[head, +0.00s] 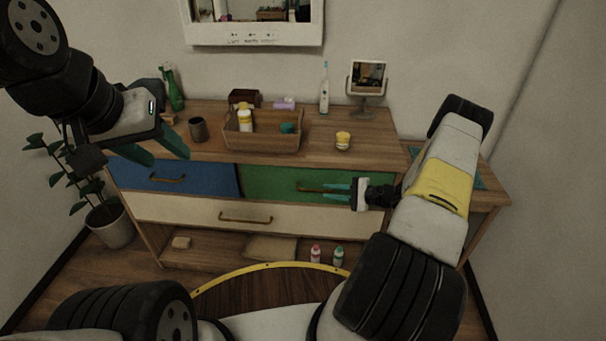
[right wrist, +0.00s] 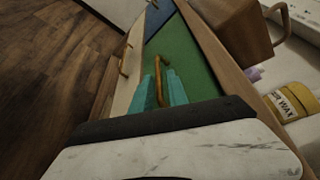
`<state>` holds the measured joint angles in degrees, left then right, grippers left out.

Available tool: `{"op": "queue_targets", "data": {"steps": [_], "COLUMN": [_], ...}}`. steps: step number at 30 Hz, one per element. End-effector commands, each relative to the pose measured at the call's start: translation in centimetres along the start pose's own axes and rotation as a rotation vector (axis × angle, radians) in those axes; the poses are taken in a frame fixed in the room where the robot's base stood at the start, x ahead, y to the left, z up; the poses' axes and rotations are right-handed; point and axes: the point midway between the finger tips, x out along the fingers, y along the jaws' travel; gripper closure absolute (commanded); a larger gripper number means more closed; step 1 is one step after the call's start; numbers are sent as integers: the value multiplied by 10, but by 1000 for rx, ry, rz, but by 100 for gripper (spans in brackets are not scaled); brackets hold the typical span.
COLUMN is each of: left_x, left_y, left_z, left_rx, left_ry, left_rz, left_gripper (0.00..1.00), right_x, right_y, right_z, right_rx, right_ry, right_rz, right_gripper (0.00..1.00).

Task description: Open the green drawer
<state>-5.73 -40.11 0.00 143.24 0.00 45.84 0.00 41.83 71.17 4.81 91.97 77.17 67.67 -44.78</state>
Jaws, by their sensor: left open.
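The green drawer (head: 283,184) is in the right half of the wooden dresser and looks closed, its front level with the blue drawer. Its brass bar handle (right wrist: 159,78) lies between the teal fingertips of my right gripper (right wrist: 163,88) in the right wrist view. The fingers are close on both sides of the handle; whether they grip it is unclear. In the head view my right gripper (head: 338,190) reaches the handle from the right. My left gripper (head: 160,150) is open and empty, raised in front of the dresser's left end.
The blue drawer (head: 175,177) is to the left, and a wide cream drawer (head: 215,213) is below. A basket (head: 262,141), a grey cup (head: 197,129), a yellow jar (head: 343,141) and a toothbrush (head: 324,90) stand on top. A potted plant (head: 108,225) stands at the left.

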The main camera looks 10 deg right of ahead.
Motion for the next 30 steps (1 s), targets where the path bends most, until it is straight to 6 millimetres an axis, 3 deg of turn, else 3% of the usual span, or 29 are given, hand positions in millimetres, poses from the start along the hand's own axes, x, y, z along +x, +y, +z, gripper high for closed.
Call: {"op": "queue_targets", "data": {"steps": [5,18,29,30], "left_x": [0,0,0,0], "left_y": [0,0,0,0], "left_z": [0,0,0,0], "left_rx": [0,0,0,0], "left_ry": [0,0,0,0], "left_rz": [0,0,0,0], "left_gripper": [51,51,51,51], "right_x": [9,71,78,78], "right_y": [6,5,5,5], "right_z": [-5,-5,-5,-5], "right_rx": [10,10,10,10], "right_ry": [8,8,9,9], "right_rz": [-18,-15,-15,-15], "right_gripper": [80,80,80,86]}}
